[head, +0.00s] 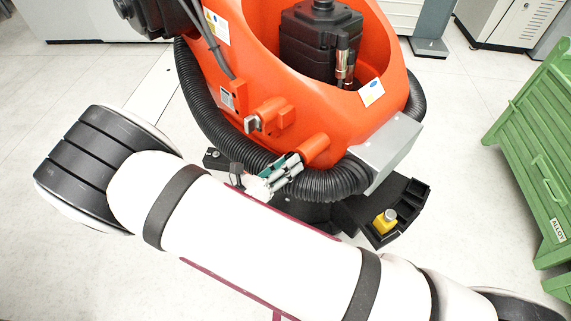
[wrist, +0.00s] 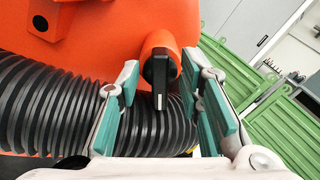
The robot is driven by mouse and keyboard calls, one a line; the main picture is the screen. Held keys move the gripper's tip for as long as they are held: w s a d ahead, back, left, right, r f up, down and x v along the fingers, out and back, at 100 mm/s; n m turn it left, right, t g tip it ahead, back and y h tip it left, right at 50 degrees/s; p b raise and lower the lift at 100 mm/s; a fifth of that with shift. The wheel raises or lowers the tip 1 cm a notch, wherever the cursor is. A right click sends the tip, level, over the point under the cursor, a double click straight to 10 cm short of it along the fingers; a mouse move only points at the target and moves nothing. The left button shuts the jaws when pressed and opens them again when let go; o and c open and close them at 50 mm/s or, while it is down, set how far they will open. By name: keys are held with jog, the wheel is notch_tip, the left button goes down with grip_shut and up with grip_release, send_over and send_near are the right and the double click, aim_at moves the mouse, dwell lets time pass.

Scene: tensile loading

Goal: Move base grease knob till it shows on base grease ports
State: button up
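An orange robot base holds a short orange stub with a black handle, which I take to be the base grease knob (wrist: 160,72). In the wrist view the handle hangs roughly straight down, with a pale mark near its tip. My gripper (wrist: 165,108) is open, its green-padded fingers on either side of the handle, with gaps visible on both sides. In the head view my gripper (head: 284,172) is at the end of the knob's orange stub (head: 314,150), and the handle is mostly hidden. No port labels are readable.
A ribbed black hose (head: 335,185) wraps the base just below my gripper. A grey box (head: 388,150) and a black bracket with a yellow part (head: 385,221) are to the right. Green crates (head: 540,150) stand farther right.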

grip_shut()
dwell(0.3)
jog(key=m, duration=0.3)
jog(key=shift+s+d+m+p, duration=0.1)
jog(key=shift+m+p, duration=0.25)
jog(key=shift+m, duration=0.05)
jog(key=m, duration=0.3)
jog(key=shift+s+d+m, duration=0.1)
jog(key=shift+m, duration=0.2)
jog(key=shift+s+d+f+m+p, duration=0.1)
jog(key=shift+m+p, duration=0.05)
jog(key=shift+m, duration=1.7)
jog(key=shift+s+d+m+p, duration=0.1)
jog(key=shift+m+p, duration=0.05)
jog(key=shift+m, duration=1.7)
